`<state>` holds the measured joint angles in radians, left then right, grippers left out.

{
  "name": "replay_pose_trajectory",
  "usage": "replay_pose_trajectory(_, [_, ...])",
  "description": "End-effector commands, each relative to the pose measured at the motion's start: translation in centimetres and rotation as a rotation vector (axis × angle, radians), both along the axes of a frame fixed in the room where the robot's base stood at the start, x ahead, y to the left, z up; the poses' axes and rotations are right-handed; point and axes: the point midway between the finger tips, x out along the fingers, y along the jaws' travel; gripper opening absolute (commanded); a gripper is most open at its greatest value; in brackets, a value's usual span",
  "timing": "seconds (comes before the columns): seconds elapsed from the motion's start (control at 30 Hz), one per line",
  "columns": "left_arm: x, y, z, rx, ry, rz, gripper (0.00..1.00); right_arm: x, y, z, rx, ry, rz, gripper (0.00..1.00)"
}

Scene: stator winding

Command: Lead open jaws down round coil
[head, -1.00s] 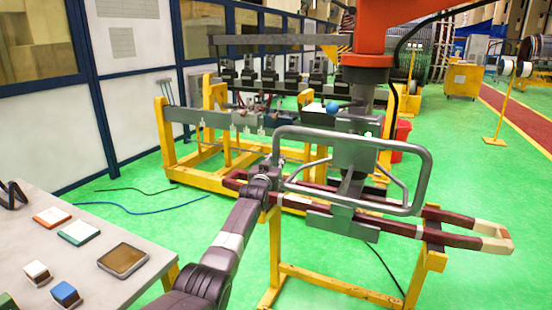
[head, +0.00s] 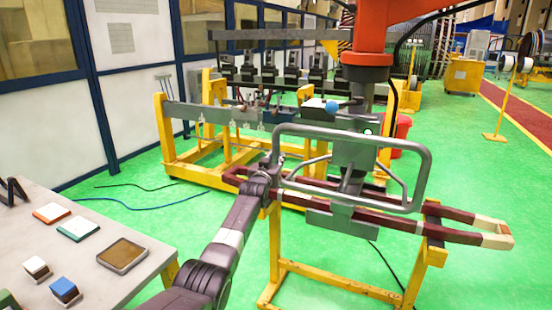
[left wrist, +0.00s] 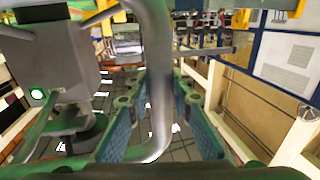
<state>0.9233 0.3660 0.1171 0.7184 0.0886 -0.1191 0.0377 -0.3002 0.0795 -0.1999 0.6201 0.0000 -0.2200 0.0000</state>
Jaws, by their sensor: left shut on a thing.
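The maroon coil (head: 455,236), a long loop with a pale right end (head: 492,232), lies on a yellow stand (head: 275,240). A grey lifting tool (head: 352,152) with a tube handle (head: 425,165) hangs from the orange arm over the coil's middle. Its lower jaw plate (head: 345,226) is at the coil's near side; whether the jaws sit around the coil is unclear. My left gripper (head: 272,172) is shut on the left side of the handle. In the left wrist view its teal fingers (left wrist: 155,110) flank the grey tube (left wrist: 157,60). My right gripper is not in view.
A grey table (head: 105,280) with small blocks and tiles is at the lower left. A yellow rack (head: 165,130) with grey bars stands behind the coil. A red bin (head: 397,140) is behind the tool. Cables lie on the green floor, which is open at the right.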

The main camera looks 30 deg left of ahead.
Motion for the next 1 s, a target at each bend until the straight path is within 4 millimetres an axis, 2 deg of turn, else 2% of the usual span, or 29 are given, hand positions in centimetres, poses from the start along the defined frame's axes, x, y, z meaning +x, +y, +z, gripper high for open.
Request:
replay_pose_trajectory(0.07, [0.0,0.2,0.2,0.000,-0.004,0.002,0.00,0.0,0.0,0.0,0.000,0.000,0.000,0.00])
replay_pose_trajectory(0.1, [0.0,0.2,0.2,0.001,-0.005,0.002,0.21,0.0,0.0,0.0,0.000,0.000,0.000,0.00])
replay_pose_trajectory(0.3, [0.0,0.1,0.3,0.001,-0.006,0.001,0.41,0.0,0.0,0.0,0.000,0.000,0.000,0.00])
replay_pose_trajectory(0.67, [-0.2,-0.1,0.2,0.001,-0.005,0.000,0.41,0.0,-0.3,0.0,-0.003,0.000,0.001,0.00])
replay_pose_trajectory(1.0, [-2.8,-1.0,0.1,0.003,-0.005,0.001,0.41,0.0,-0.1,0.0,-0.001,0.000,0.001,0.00])
